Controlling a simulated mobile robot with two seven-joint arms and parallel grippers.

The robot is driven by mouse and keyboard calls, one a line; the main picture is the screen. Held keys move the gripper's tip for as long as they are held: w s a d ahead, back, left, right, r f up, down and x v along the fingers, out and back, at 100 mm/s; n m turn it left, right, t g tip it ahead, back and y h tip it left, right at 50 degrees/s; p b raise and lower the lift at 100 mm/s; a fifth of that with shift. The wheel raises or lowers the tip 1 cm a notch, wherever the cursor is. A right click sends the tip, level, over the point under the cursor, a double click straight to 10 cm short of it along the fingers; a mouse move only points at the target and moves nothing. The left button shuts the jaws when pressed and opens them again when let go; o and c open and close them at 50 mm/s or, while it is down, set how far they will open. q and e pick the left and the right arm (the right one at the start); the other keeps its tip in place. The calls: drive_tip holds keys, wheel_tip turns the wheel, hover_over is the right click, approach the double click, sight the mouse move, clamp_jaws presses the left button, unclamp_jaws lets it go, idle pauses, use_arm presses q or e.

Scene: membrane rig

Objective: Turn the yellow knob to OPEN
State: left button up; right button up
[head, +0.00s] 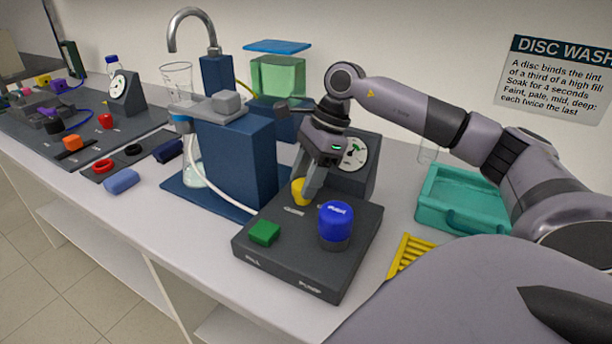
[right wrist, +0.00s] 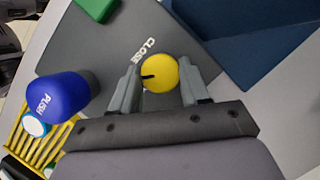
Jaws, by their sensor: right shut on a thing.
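The yellow knob (head: 299,190) stands on the back left part of a dark grey control box (head: 300,262). My right gripper (head: 308,188) reaches down to it, and its fingers partly hide it. In the right wrist view the yellow knob (right wrist: 163,73) sits between the two fingers of my right gripper (right wrist: 158,82), which is shut on it. A black pointer mark on the knob's top points left in that view. The word CLOSE (right wrist: 145,49) is printed on the box beside the knob. I cannot see an OPEN label. My left gripper is not in view.
A blue PUSH button (head: 336,222) and a green button (head: 264,233) share the box. A blue stand (head: 238,160) with glassware is close on the left, a gauge (head: 353,155) behind. A teal tray (head: 462,200) and yellow rack (head: 408,254) are on the right.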

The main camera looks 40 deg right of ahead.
drive_tip(key=n, duration=0.1)
drive_tip(key=n+g, duration=0.1)
drive_tip(key=n, duration=0.1)
drive_tip(key=shift+w+r+n, duration=0.1)
drive_tip(key=shift+w+n, duration=0.05)
drive_tip(key=shift+n, duration=0.15)
drive_tip(key=shift+w+n+g, duration=0.1)
drive_tip(key=shift+n+g, duration=0.8)
drive_tip(key=shift+n, duration=1)
drive_tip(key=o, duration=1.1)
drive_tip(key=shift+c, duration=0.2)
drive_tip(key=v, duration=0.7)
